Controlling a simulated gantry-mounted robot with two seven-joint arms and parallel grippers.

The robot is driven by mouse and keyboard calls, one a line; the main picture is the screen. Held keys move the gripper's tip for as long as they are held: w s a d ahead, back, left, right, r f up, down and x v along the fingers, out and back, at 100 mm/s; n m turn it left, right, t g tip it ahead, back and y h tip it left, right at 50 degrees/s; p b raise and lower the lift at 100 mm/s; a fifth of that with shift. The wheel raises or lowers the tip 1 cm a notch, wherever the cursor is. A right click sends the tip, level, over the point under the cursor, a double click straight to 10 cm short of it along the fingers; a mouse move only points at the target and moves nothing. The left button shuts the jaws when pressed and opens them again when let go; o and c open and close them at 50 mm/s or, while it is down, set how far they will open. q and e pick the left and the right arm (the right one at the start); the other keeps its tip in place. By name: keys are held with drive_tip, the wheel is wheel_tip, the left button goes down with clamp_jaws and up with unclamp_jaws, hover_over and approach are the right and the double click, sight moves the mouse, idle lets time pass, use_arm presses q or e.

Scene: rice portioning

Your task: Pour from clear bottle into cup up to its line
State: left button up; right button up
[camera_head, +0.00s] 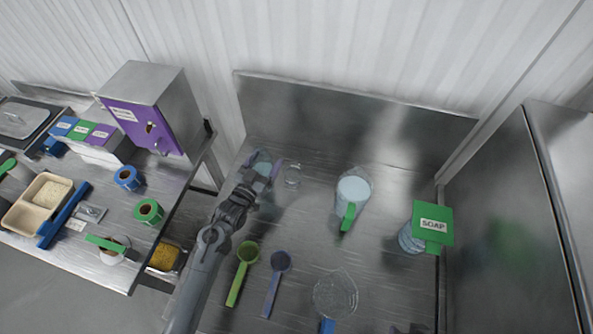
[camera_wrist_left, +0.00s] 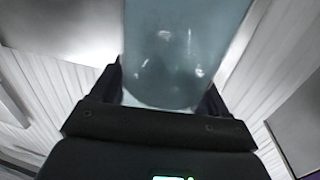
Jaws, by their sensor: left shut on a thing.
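My left gripper (camera_head: 262,172) is at the back left of the steel counter, shut on the clear bottle (camera_head: 261,160). In the left wrist view the bottle (camera_wrist_left: 185,50) looks pale blue and fills the space between the fingers; its top is out of frame. A small clear round vessel (camera_head: 292,176), perhaps the cup, stands just right of the gripper; I cannot make out its line or contents. Only a small dark purplish part at the bottom edge, perhaps my right gripper (camera_head: 412,328), shows, and its jaws cannot be read.
A jug with a green handle (camera_head: 354,190) and a SOAP-labelled container (camera_head: 410,240) stand to the right. A metal back panel (camera_head: 340,125) rises behind.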

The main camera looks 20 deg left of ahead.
use_arm(q)
drive_tip(key=w+a+f+h, duration=0.1)
drive_tip(key=w+a+f, duration=0.1)
drive_tip(key=w, duration=0.3)
drive_tip(key=shift+w+a+f, duration=0.25)
drive_tip(key=shift+w+a, duration=0.15)
drive_tip(key=shift+a, duration=0.1)
drive_tip(key=shift+m+p, duration=0.4)
drive_tip(key=m, duration=0.2)
drive_tip(key=f+m+g+y, duration=0.1)
drive_tip(key=m, duration=0.2)
drive_tip(key=d+m, duration=0.1)
drive_tip(key=m, duration=0.2)
drive_tip(key=shift+f+g+y, duration=0.3)
drive_tip(key=shift+g+y, duration=0.1)
idle(0.3)
drive_tip(key=shift+f+m+b, duration=0.15)
drive_tip(key=shift+m+b, duration=0.15)
drive_tip(key=shift+a+f+m, duration=0.15)
drive_tip(key=shift+m, duration=0.15)
idle(0.6)
